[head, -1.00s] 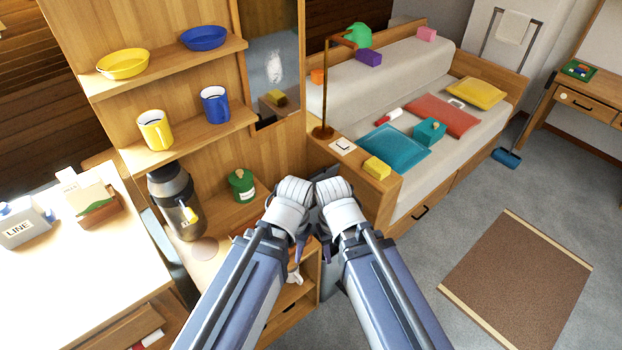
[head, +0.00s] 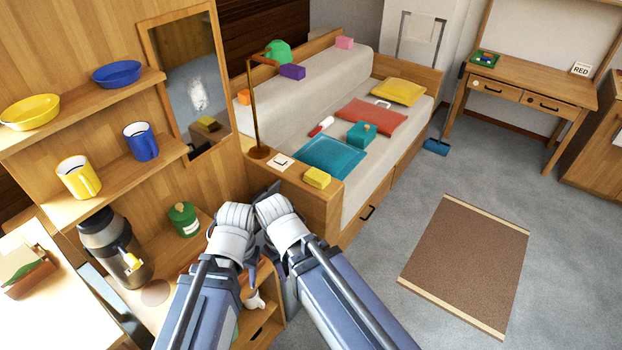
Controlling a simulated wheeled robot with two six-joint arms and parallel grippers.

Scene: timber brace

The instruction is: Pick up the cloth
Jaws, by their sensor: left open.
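A pale cloth (head: 419,27) hangs over a rail rack against the back wall, beyond the foot of the bed. My left gripper (head: 262,196) is at the lower middle of the head view, in front of the shelf unit and far from the cloth. It is open, with its fingers mostly hidden by the wrist. My right gripper is close beside it; its fingers are hidden behind its own wrist and I cannot see its opening. Nothing shows in either gripper.
A bed (head: 352,180) with cushions stands ahead. A brown rug (head: 465,265) lies on clear grey floor to the right. A desk (head: 530,88) stands at the back right. A shelf unit (head: 110,170) with mugs and bowls is close on the left.

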